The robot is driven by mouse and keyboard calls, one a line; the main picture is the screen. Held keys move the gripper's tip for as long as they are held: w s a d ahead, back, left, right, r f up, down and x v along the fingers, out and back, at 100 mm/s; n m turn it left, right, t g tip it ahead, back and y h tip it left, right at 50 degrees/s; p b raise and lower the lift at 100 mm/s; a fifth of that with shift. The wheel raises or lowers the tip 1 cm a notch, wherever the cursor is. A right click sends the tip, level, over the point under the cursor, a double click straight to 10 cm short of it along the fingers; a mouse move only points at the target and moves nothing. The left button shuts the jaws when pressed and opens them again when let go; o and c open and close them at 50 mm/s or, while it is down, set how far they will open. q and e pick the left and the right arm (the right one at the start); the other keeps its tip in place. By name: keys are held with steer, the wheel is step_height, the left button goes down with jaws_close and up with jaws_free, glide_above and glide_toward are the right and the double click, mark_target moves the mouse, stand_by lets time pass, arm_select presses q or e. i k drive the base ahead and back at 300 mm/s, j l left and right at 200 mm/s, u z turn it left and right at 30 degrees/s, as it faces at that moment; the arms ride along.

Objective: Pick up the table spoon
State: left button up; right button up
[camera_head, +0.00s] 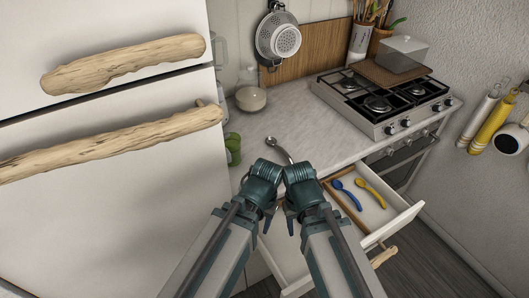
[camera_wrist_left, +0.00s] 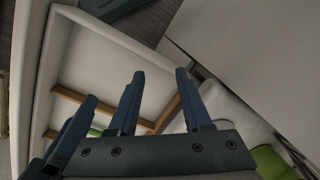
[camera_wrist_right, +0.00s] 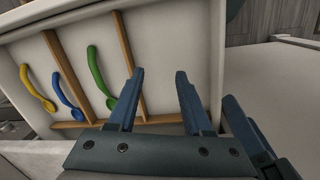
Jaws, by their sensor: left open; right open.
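A shiny metal spoon (camera_head: 279,149) lies on the counter, just beyond my grippers in the head view; part of its handle may be hidden behind them. My left gripper (camera_head: 268,170) and right gripper (camera_head: 297,171) are side by side, close together, over the counter's front edge and the open drawer. The left gripper's parted fingers (camera_wrist_left: 159,74) are empty in its wrist view. The right gripper's parted fingers (camera_wrist_right: 160,74) are empty in its wrist view. A blue spoon (camera_head: 346,193), a yellow spoon (camera_head: 371,192) and a green spoon (camera_wrist_right: 100,75) lie in the drawer.
The open drawer (camera_head: 403,221) has wooden dividers and juts out below the counter (camera_head: 300,118). A stove (camera_head: 375,103) stands at the back right. The counter's middle is clear.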

mark_target(270, 141)
steer(key=i+l+u, duration=0.15)
steer(key=l+u, duration=0.25)
steer(key=l, duration=0.55)
steer(key=l+u, duration=0.35)
steer(key=l, duration=0.55)
steer(key=k+l+u, duration=0.15)
steer(key=l+u, duration=0.25)
steer(key=l, duration=0.5)
